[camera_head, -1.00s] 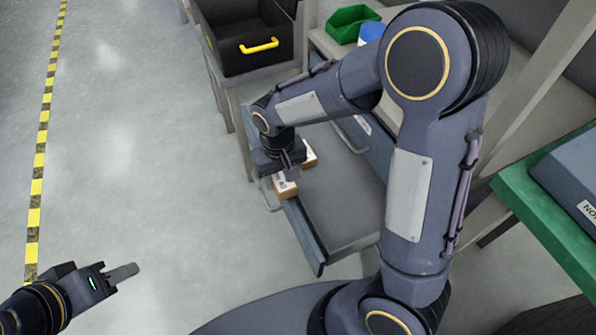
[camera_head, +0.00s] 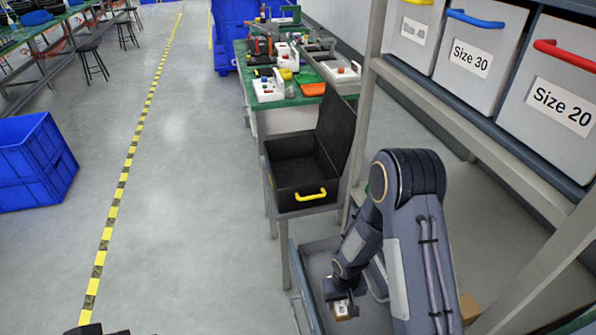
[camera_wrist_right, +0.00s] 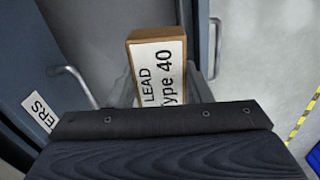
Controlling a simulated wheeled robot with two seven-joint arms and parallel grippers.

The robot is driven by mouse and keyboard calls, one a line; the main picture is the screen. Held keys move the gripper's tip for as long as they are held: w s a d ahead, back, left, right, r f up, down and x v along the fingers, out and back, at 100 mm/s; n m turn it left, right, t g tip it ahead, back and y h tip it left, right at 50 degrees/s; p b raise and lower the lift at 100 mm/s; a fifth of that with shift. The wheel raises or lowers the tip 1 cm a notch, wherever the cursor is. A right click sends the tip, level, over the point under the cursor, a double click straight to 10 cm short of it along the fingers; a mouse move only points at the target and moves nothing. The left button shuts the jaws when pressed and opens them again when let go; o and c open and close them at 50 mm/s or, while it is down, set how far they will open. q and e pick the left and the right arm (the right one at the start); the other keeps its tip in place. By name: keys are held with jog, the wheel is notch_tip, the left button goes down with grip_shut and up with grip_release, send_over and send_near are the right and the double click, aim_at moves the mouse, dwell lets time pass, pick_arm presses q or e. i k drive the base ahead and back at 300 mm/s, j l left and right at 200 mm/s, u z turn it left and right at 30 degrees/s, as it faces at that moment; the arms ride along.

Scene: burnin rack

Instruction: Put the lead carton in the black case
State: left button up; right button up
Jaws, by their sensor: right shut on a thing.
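The lead carton (camera_wrist_right: 158,62) is a brown box with a white label reading "LEAD Type 40" in the right wrist view. My right gripper (camera_head: 341,298) is shut on it, with a grey finger on either side. In the head view the carton (camera_head: 346,311) shows below the gripper, by the open drawer; its height there is unclear. The black case (camera_head: 297,202) stands open beyond the gripper, lid raised at its right, yellow handle in front. I see no contents in it. Only a dark sliver of my left arm shows at the bottom edge; its jaws cannot be made out.
The open grey drawer (camera_head: 307,290) lies under my right arm. A shelf post (camera_head: 372,95) rises right of the case. A green-topped bench (camera_head: 262,102) with tools stands behind it. Blue crates (camera_head: 35,160) stand far left.

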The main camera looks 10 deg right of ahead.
aim_at(296, 171)
jog(key=i+j, duration=1.5)
jog(key=j, duration=0.1)
